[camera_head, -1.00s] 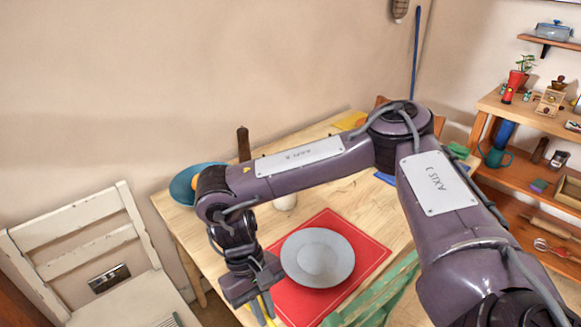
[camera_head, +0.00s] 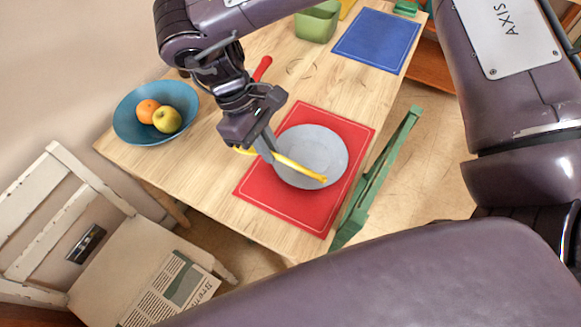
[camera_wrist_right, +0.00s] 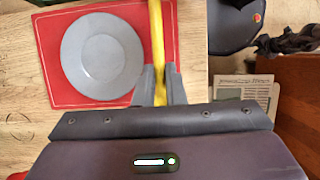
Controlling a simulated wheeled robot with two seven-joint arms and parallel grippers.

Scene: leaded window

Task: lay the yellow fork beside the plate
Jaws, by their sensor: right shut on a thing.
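The yellow fork (camera_head: 302,170) is held in my right gripper (camera_head: 268,150), which is shut on it. In the head view the fork crosses in front of the plate's near left part. In the right wrist view the fork (camera_wrist_right: 157,40) runs between the fingers (camera_wrist_right: 159,82), over the red mat beside the plate (camera_wrist_right: 101,56). The grey plate (camera_head: 322,148) lies on the red mat (camera_head: 310,213). I cannot tell how high the fork is above the mat. My left gripper is not in view.
A blue bowl (camera_head: 128,125) with fruit stands at the table's left. A red handle (camera_head: 262,68) shows behind my right gripper. A blue mat (camera_head: 372,38) and a green container (camera_head: 317,22) are farther back. A green chair (camera_head: 378,178) and a white chair (camera_head: 130,245) stand at the table.

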